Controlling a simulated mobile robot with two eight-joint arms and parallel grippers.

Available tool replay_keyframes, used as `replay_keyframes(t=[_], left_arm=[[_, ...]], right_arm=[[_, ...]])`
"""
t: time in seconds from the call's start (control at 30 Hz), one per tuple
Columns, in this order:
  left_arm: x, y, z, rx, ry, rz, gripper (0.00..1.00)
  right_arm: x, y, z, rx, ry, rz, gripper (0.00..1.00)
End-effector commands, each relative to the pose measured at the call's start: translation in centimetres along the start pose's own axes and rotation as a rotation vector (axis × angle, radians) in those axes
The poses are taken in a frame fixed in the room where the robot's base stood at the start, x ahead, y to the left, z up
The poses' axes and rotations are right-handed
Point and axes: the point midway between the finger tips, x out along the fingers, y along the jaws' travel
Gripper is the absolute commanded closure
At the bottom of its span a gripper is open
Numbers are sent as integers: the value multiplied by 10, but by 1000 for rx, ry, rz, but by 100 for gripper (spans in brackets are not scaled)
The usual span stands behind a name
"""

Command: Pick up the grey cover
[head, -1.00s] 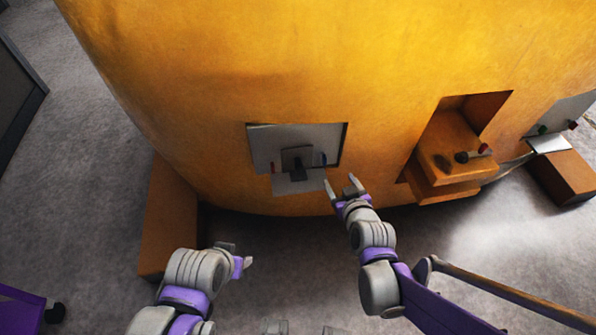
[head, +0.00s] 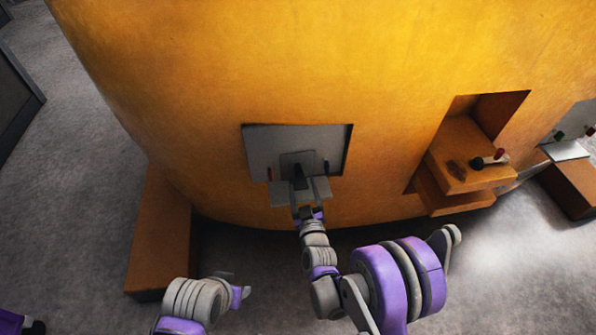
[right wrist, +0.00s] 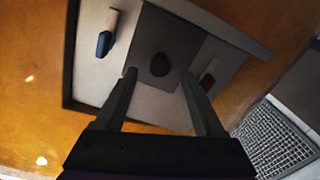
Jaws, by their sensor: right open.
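The grey cover (head: 291,157) is a square plate with a black knob (head: 299,178), in a recess of the big orange-yellow body. In the right wrist view the cover (right wrist: 182,38) and its round black knob (right wrist: 160,64) lie just beyond my fingers. My right gripper (head: 308,192) is open in front of the cover, its fingers on either side of the knob; in the wrist view the gripper (right wrist: 159,75) holds nothing. I cannot tell whether the fingertips touch the cover. My left gripper (head: 240,287) is low at the left, away from the cover; its jaw state is unclear.
A red-handled item (head: 269,174) and a dark blue one (head: 326,167) flank the cover inside the recess. An orange ledge (head: 462,160) with small items stands right. An orange block (head: 160,235) stands left on the grey floor.

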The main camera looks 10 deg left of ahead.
Motion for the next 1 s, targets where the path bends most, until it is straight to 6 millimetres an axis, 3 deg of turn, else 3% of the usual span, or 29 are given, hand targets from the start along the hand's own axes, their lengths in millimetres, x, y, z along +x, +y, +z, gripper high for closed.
replay_keyframes(t=[0.4, 0.7, 0.77, 1.0], left_arm=[[6, 0, 2, 0, -2, 0, 50], [6, 0, 2, 0, -2, 0, 50], [6, 0, 2, 0, -2, 0, 50], [6, 0, 2, 0, -2, 0, 50]], right_arm=[[49, 0, -2, 1, -1, 0, 29], [56, 0, -2, 1, -1, 0, 29], [56, 0, -2, 1, -1, 0, 36], [56, 0, -2, 1, -1, 0, 80]])
